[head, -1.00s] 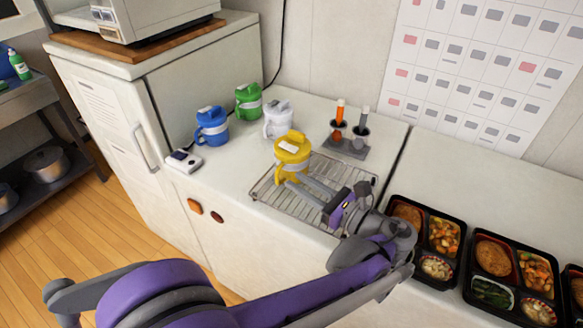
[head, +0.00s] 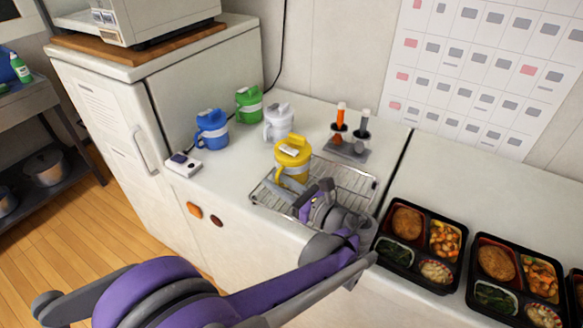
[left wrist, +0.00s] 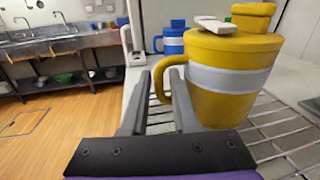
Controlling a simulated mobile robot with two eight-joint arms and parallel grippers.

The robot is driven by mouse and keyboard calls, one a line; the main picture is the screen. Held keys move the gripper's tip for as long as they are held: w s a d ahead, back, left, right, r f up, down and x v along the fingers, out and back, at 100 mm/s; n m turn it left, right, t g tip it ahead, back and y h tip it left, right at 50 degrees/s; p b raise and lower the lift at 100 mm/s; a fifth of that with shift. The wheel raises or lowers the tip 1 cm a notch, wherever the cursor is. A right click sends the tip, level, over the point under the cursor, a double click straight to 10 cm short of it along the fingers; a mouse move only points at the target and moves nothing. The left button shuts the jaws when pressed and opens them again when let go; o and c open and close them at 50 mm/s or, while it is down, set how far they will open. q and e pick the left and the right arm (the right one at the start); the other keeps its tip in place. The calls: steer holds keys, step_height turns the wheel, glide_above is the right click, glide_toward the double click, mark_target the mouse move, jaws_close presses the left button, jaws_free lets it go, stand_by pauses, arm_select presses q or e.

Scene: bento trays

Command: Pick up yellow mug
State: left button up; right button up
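The yellow mug (head: 293,153) with a pale band stands upright on a wire rack (head: 345,187) on the counter. In the left wrist view the mug (left wrist: 228,80) fills the right side, its handle (left wrist: 161,82) facing left. My left gripper (head: 284,190) is at the near side of the mug, low over the rack. In the left wrist view its two fingers (left wrist: 159,88) are apart, with the handle showing in the gap between their tips. I cannot tell whether a finger touches the mug. My right gripper is not in view.
A white mug (head: 279,124), a blue mug (head: 212,131) and a green mug (head: 249,105) stand behind and left. A white device (head: 184,164) lies at the left edge. A grey holder (head: 347,149) stands behind the rack. Bento trays (head: 383,250) lie to the right.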

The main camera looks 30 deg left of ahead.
arm_select(q)
steer(key=shift+c, duration=0.3)
jaws_close()
stand_by(1.1)
